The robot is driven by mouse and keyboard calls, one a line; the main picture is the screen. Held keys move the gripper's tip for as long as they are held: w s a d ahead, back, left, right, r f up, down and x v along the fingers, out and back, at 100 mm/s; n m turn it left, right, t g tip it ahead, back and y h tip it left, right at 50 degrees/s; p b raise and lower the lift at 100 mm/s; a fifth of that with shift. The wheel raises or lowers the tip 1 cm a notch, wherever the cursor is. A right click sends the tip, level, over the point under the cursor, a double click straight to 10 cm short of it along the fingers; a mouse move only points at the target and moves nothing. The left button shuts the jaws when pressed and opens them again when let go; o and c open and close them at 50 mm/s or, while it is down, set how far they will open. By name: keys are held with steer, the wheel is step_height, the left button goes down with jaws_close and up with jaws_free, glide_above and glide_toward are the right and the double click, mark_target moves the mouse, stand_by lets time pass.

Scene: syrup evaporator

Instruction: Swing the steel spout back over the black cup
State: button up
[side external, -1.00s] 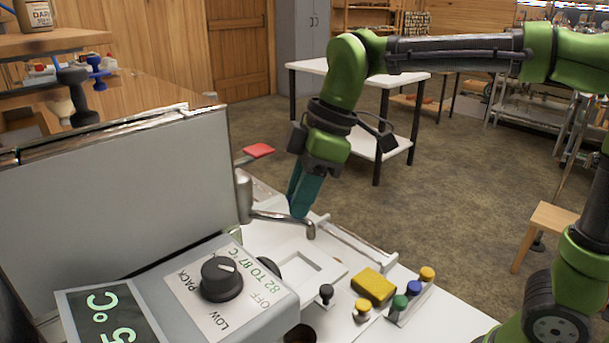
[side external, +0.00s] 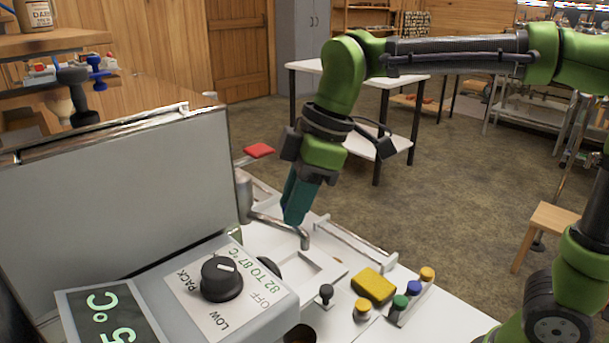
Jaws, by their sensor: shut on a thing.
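The steel spout (side external: 268,221) runs from an upright steel post (side external: 243,197) beside the grey tank, out to the right and toward the camera, ending in a downturned tip (side external: 305,239). My gripper (side external: 293,217) points down with its teal fingers shut on the spout's arm, a little short of the tip. The fingers hide part of the spout. The tip hangs over the white worktop near a square recessed frame (side external: 321,272). A dark round cup-like rim (side external: 300,334) shows at the bottom edge, mostly cut off. I cannot tell whether it is the black cup.
A control box with a black dial (side external: 222,279) stands at the front left, before the grey tank (side external: 120,205). A yellow sponge (side external: 374,286) and several small colour-capped bottles (side external: 413,288) sit at the right. A red-handled lever (side external: 259,150) is behind the post.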

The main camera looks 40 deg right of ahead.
steer(key=shift+a, duration=0.15)
steer(key=shift+s+a, duration=0.25)
steer(key=shift+a, duration=0.8)
steer(key=shift+a, duration=0.35)
steer(key=o, duration=0.6)
steer(key=shift+v, duration=2.5)
